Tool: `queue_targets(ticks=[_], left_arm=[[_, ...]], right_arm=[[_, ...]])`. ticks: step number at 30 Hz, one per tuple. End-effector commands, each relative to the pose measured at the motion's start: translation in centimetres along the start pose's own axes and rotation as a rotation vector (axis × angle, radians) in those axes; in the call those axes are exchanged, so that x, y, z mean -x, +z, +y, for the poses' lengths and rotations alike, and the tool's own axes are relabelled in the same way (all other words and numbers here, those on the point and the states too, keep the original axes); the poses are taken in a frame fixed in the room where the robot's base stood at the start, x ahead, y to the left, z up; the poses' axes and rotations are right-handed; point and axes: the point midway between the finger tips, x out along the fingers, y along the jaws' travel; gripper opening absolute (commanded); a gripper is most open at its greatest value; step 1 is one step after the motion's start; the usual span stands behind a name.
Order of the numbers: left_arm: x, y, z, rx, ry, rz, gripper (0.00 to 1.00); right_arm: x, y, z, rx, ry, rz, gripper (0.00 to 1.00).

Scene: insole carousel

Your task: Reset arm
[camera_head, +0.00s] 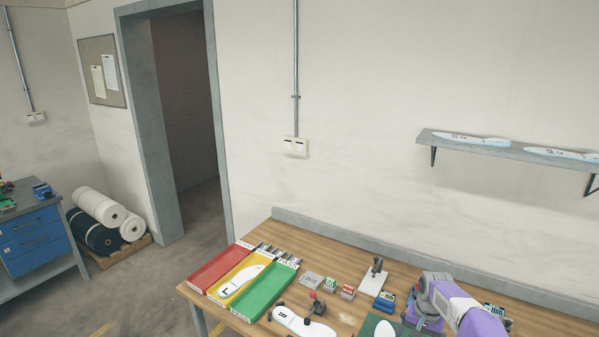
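My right arm, purple and white, reaches over the table at the lower right. Its far end (423,318) points down near the table's back right part, too small and covered to show whether the fingers are open or shut. My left arm and gripper are not in view. A white insole marked L (240,281) lies in the yellow tray (226,292). A white insole marked R (289,320) lies on the table in front of the trays, with a dark clamp-like piece with a red knob (314,300) at it.
The wooden table (335,262) also bears a red tray (217,268), a green tray (266,290), small blocks and a white plate with a dark clamp (374,279). A wall shelf (500,152) holds white insoles. A blue drawer bench (33,240) and rolls (104,214) stand left.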

Motion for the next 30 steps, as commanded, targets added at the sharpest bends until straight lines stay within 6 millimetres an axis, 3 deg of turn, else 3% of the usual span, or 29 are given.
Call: queue_targets(ticks=[5, 11, 14, 18, 21, 25, 30], left_arm=[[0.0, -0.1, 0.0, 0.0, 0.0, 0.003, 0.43], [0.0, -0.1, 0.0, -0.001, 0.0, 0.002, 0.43], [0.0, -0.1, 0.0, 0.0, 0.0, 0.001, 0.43], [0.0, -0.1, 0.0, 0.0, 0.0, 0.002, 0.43], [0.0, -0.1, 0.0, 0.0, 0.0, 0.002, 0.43], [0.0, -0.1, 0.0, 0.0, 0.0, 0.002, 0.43], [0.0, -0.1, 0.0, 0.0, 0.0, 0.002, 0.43]], right_arm=[[-4.3, 2.3, -2.1, 0.064, -0.049, -0.019, 1.0], [-9.7, 6.5, -4.6, 0.138, -0.122, -0.041, 1.0], [-13.0, 10.2, -6.0, 0.177, -0.172, -0.059, 1.0], [-17.4, 17.3, -7.5, 0.221, -0.245, -0.081, 1.0], [-19.5, 22.6, -7.8, 0.239, -0.285, -0.091, 1.0], [-20.8, 28.7, -7.4, 0.251, -0.315, -0.096, 1.0], [-20.9, 35.1, -6.2, 0.263, -0.327, -0.099, 1.0]])
